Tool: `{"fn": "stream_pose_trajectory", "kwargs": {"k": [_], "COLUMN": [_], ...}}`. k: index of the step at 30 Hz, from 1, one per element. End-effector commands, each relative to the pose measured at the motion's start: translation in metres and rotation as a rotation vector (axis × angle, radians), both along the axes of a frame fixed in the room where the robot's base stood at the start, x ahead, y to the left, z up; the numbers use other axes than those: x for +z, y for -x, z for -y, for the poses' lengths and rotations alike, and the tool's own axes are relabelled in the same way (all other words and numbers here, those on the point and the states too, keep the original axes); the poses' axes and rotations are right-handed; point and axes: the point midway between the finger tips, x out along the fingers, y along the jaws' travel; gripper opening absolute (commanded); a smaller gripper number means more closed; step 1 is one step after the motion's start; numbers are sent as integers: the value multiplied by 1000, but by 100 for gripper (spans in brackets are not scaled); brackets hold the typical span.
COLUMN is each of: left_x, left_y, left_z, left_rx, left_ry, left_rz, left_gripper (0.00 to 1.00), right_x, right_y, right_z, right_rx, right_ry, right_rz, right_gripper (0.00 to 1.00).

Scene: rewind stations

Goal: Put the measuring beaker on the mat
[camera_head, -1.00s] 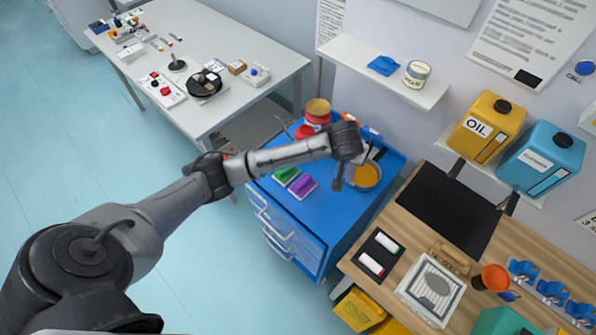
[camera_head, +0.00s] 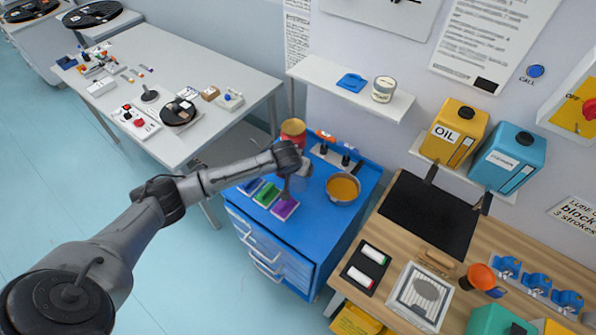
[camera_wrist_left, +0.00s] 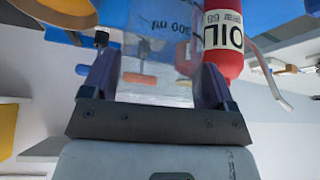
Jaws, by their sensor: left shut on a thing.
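The measuring beaker is clear, with "300 ml" printed on it, and fills the middle of the left wrist view (camera_wrist_left: 160,55). My left gripper (camera_wrist_left: 157,85) is shut on it, one finger on each side. In the head view the gripper (camera_head: 294,172) is above the blue cabinet, left of the pan, and the beaker (camera_head: 299,183) shows only faintly, partly hidden by the gripper. The black mat (camera_head: 430,215) lies flat and bare on the wooden bench, to the right of the gripper. My right gripper is not in view.
The blue cabinet (camera_head: 300,240) holds a pan (camera_head: 343,188) of orange contents, a red can (camera_head: 293,133) and coloured blocks (camera_head: 267,195). Above the mat hangs a shelf with a yellow oil container (camera_head: 454,132) and a teal one (camera_head: 508,158). A wooden-handled brush (camera_head: 437,262) lies below the mat.

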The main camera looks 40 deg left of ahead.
Motion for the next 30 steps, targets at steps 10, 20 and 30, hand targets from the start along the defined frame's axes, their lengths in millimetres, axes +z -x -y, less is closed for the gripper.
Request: {"fn": "stream_pose_trajectory", "kwargs": {"k": [10,20,30], "left_x": [-26,-29,-28], "left_y": [0,0,0], "left_z": [0,1,0], "left_rx": [0,0,0], "left_ry": [0,0,0], "left_rz": [1,0,1], "left_gripper": [44,44,100], "right_x": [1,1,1], "right_y": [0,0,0], "right_z": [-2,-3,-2], "right_rx": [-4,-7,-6], "right_ry": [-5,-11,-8], "right_rz": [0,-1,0], "right_gripper": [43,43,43]}}
